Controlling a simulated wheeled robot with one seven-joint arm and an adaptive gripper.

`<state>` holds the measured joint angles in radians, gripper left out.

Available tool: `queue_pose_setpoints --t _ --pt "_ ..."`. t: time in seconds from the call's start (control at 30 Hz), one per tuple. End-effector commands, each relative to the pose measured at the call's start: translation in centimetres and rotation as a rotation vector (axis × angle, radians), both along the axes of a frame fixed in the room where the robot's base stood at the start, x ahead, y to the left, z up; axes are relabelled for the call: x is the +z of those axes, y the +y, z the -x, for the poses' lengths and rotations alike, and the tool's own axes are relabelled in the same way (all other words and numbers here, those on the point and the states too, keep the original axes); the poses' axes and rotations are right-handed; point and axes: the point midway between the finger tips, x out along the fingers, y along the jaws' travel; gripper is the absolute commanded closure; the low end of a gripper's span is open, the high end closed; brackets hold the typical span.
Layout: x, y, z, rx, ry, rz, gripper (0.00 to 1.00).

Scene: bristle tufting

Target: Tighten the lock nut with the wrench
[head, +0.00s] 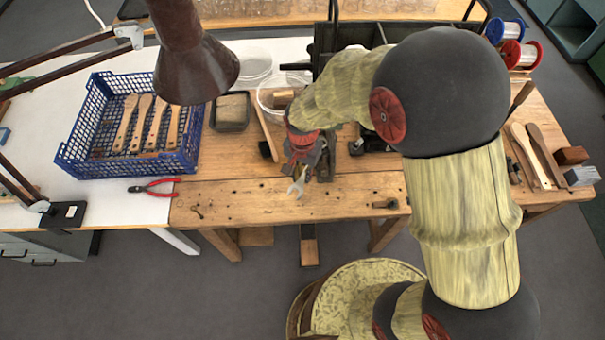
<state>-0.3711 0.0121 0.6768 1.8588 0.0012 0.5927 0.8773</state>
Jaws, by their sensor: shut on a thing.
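My gripper (312,172) is over the wooden workbench, left of the picture's middle right part of my arm. It is shut on a wrench (297,187), whose pale open-ended head points toward the bench's front edge. The rest of the wrench is hidden by the gripper. I cannot make out the lock nut. A dark metal fixture (372,143) stands just right of my gripper, partly behind my arm. I cannot tell whether the wrench touches anything.
A blue crate (70,157) with several wooden brush handles stands at left. Red-handled pliers (155,187) lie beside it. A small dark metal piece (386,204) lies near the front edge. A brown lamp shade (200,70) hangs above. The bench's front left is mostly clear.

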Motion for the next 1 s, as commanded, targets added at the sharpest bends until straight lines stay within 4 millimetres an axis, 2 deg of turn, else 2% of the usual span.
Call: queue_pose_setpoints --t 0.53,1.0 --pt "2.1 0.0 0.0 0.000 0.000 0.000 1.00" --pt "2.2 0.0 0.0 0.000 0.000 0.000 1.00"
